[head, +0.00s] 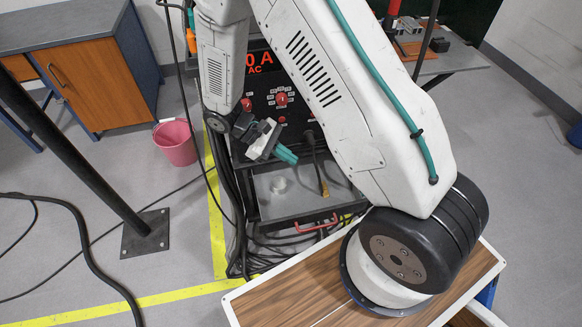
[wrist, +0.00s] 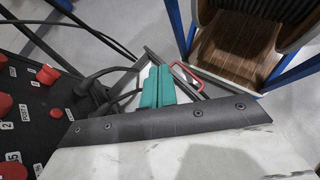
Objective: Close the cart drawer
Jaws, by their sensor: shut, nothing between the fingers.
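The cart drawer (head: 262,203) is pulled out from the dark cart (head: 262,88), its grey inside open to view. A red bar handle (head: 303,225) is on its front edge. My gripper (head: 290,157), with teal fingers, is shut and empty. In the head view it appears over the rear part of the drawer, near the cart's face; its exact height cannot be told. In the wrist view my gripper (wrist: 162,72) points towards the drawer, and the red handle (wrist: 188,77) shows just right of the fingertips. My arm hides part of the cart and the drawer's right side.
The cart's control panel (wrist: 35,115) has several red knobs. Black cables (head: 230,215) hang left of the drawer. A pink bucket (head: 175,142) and a wooden-front cabinet (head: 92,80) stand left. A black post (head: 75,160) rises at left.

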